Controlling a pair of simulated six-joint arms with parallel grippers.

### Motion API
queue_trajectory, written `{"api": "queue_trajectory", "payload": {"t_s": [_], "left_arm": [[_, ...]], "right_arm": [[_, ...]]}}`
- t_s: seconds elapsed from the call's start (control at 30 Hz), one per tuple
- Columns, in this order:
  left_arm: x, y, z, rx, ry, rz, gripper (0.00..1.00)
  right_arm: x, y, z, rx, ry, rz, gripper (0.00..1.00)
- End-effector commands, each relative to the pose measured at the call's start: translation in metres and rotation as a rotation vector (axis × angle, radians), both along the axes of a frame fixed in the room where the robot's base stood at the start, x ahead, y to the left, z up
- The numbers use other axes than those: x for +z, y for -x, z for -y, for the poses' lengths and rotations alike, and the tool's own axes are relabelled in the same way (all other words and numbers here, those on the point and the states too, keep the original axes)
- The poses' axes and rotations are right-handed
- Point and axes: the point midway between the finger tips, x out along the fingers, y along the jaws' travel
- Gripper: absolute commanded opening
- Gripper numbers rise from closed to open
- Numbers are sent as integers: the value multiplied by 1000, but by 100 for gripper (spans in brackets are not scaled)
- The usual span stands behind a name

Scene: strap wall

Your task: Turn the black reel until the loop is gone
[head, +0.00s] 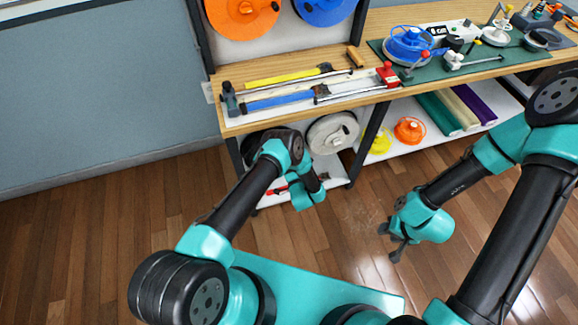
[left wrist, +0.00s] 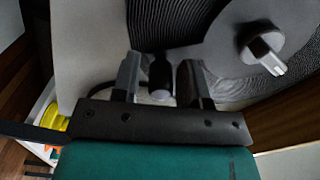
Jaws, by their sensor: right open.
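The black reel (head: 250,146) is on the lower shelf at the left, mostly hidden behind my left arm in the head view. In the left wrist view the reel (left wrist: 215,35) fills the upper right, with ribbed black winding and a pale hub peg. My left gripper (left wrist: 160,72) has its two fingers apart on either side of a dark knob (left wrist: 160,74) with a pale end. Gaps show on both sides of the knob. A thin dark curve left of the fingers may be the loop; I cannot tell. My right gripper (head: 391,243) is open and empty above the floor.
A grey reel (head: 333,132) stands right of the black one. Yellow (head: 381,142) and orange (head: 409,130) reels sit farther right on the lower shelf. Tools, including a blue bar (head: 278,101), lie on the bench top above. The floor in front is clear.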

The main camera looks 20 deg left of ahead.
Motion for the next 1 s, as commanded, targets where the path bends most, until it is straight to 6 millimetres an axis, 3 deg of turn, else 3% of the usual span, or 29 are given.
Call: {"api": "queue_trajectory", "payload": {"t_s": [0.47,0.67,1.0], "left_arm": [[0,5,4,-1,0,0,48],[1,26,19,-3,-2,-1,48],[1,81,55,-4,0,0,48]], "right_arm": [[0,0,0,0,0,0,43],[0,0,0,0,0,0,43],[0,0,0,0,0,0,43]]}}
